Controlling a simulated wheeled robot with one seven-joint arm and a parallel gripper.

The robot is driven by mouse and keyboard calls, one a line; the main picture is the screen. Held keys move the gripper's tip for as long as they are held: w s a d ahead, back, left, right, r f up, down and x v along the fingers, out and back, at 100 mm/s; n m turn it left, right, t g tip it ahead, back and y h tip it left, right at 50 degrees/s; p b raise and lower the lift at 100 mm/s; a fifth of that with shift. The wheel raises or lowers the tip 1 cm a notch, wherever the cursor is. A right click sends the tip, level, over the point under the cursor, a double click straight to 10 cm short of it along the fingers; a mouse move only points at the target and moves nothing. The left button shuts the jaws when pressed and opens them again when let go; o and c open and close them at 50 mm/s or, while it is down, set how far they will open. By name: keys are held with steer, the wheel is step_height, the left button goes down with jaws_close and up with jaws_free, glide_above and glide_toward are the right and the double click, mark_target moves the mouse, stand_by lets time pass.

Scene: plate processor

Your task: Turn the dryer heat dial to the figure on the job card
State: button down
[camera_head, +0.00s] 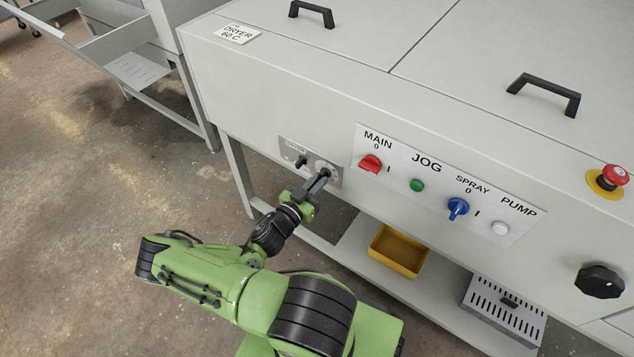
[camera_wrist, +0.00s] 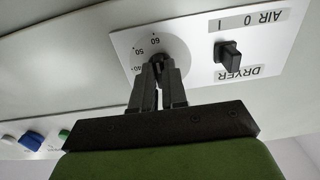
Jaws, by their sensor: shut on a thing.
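The job card (camera_head: 237,33) lies on top of the machine at its left end and reads "DRYER 60 C". The dryer heat dial (camera_wrist: 177,48) is on the "DRYER" plate (camera_wrist: 200,34) on the machine's front. Its round scale appears upside down in the wrist view, with 40, 50 and 60 legible. My gripper (camera_wrist: 158,68) is shut on the dial's knob, and the fingers hide the knob and its pointer. I cannot tell which figure it points to. In the head view my gripper (camera_head: 325,174) reaches the dial from the lower left.
The black AIR switch (camera_wrist: 228,53) sits beside the dial. The main panel to the right has a red MAIN switch (camera_head: 370,164), green JOG button (camera_head: 417,185) and blue SPRAY switch (camera_head: 458,208). A yellow tray (camera_head: 399,250) is on the shelf below. Floor at left is clear.

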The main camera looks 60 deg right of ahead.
steer(key=shift+f, duration=0.1)
steer(key=c, duration=1.2)
jaws_free()
steer(key=shift+o, duration=0.2)
steer(key=w+a+p, duration=0.1)
steer(key=w+a, duration=0.1)
steer(key=a, duration=1.3)
steer(key=shift+w+a, duration=0.25)
steer(key=shift+a, duration=0.05)
